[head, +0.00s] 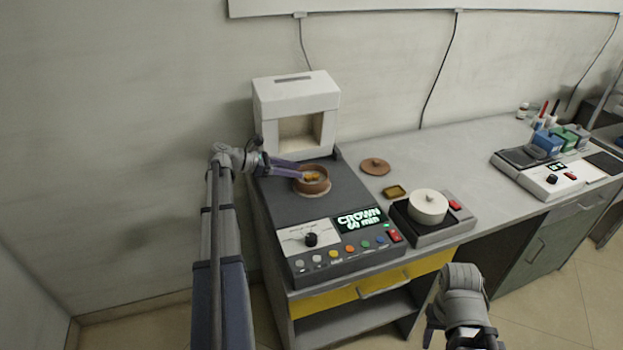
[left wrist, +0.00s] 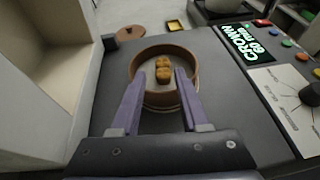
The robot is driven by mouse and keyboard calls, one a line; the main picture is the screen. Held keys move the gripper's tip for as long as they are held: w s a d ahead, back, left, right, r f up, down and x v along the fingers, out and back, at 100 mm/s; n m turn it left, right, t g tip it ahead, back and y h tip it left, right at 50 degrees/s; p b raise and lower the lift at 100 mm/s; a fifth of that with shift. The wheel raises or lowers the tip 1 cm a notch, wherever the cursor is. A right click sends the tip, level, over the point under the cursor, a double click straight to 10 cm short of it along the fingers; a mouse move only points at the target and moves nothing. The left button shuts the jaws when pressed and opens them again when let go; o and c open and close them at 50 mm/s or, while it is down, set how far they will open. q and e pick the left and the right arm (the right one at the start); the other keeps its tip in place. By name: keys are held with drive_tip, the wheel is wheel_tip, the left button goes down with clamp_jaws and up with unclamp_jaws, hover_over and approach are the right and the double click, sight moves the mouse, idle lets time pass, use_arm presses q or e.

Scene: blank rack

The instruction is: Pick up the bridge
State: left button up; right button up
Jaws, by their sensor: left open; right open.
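The bridge appears to be the small orange-brown lumpy piece (head: 311,177) lying in a round brown bowl (head: 325,186) on the dark top of the furnace unit. In the left wrist view the bridge (left wrist: 163,69) shows joined rounded lumps inside the bowl (left wrist: 194,63). My left gripper (head: 300,173) is open with its purple fingers reaching over the bowl's near side. In the left wrist view its fingertips (left wrist: 161,76) stand on either side of the bridge, with gaps visible. My right gripper (head: 432,325) is low at the front, away from the bench, and empty.
A white furnace box (head: 297,95) with an open chamber stands behind the bowl. A brown lid (head: 375,166), small yellow dish (head: 394,191) and white round pot (head: 428,207) are to the right. The control panel reads CROWN 60 min (head: 360,219).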

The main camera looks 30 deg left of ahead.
sight(313, 175)
use_arm(q)
drive_tip(key=shift+w+d+f, duration=0.3)
drive_tip(key=shift+w+d, duration=0.1)
drive_tip(key=b+x, duration=0.1)
drive_tip(key=x, duration=0.1)
drive_tip(key=b+x, duration=0.1)
drive_tip(key=x, duration=0.1)
drive_tip(key=shift+s+d+f, duration=0.1)
drive_tip(key=shift+s+f, duration=0.05)
drive_tip(key=shift+f, duration=0.2)
drive_tip(key=shift+w+d+b, duration=0.3)
drive_tip(key=shift+w+d, duration=0.05)
drive_tip(key=shift+c, duration=0.2)
clamp_jaws()
